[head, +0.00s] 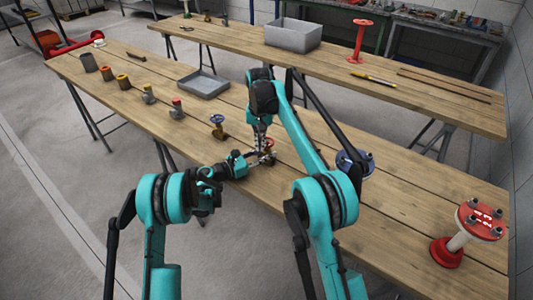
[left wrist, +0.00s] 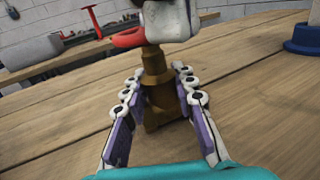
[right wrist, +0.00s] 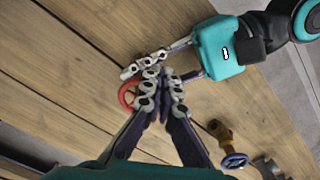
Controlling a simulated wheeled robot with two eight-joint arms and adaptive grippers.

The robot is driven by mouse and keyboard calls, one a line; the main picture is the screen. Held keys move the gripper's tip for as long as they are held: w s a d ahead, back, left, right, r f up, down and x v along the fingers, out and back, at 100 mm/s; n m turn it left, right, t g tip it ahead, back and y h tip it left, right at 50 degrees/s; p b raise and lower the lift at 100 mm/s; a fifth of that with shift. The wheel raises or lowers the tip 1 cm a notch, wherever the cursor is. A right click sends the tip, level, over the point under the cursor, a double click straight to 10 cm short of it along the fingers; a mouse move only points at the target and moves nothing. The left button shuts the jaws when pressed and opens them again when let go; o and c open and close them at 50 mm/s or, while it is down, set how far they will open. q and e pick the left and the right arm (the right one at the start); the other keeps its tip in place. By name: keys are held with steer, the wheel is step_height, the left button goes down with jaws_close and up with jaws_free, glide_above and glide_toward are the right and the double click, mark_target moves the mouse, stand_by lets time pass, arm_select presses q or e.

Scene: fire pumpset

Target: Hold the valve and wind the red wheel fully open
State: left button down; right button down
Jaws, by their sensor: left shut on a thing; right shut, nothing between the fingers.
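A brass valve (left wrist: 157,75) stands upright on the front table. Its red wheel (left wrist: 128,38) shows at its top, and also in the right wrist view (right wrist: 127,96) and the head view (head: 269,143). My left gripper (head: 258,159) is shut on the brass body, one finger on each side, low over the wood. My right gripper (right wrist: 160,82) points down over the wheel from above, its fingers together with nothing between them. Its fingers cover part of the wheel in both wrist views; I cannot tell whether they touch it.
A blue-wheeled brass valve (head: 217,122) stands left of the held valve. A blue flange (head: 355,162) is to the right, and a red flanged pipe (head: 467,230) farther right. A grey tray (head: 203,84) and several fittings (head: 148,93) lie farther back. The table front is clear.

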steer(key=shift+s+d, duration=0.1)
steer(key=shift+d, duration=0.3)
steer(key=shift+s+d, duration=0.15)
steer(key=shift+d, duration=0.9)
steer(key=shift+d, duration=0.35)
step_height(320, 180, up, 6)
steer(key=shift+s, duration=0.25)
stand_by(0.6)
steer(key=shift+d, duration=0.1)
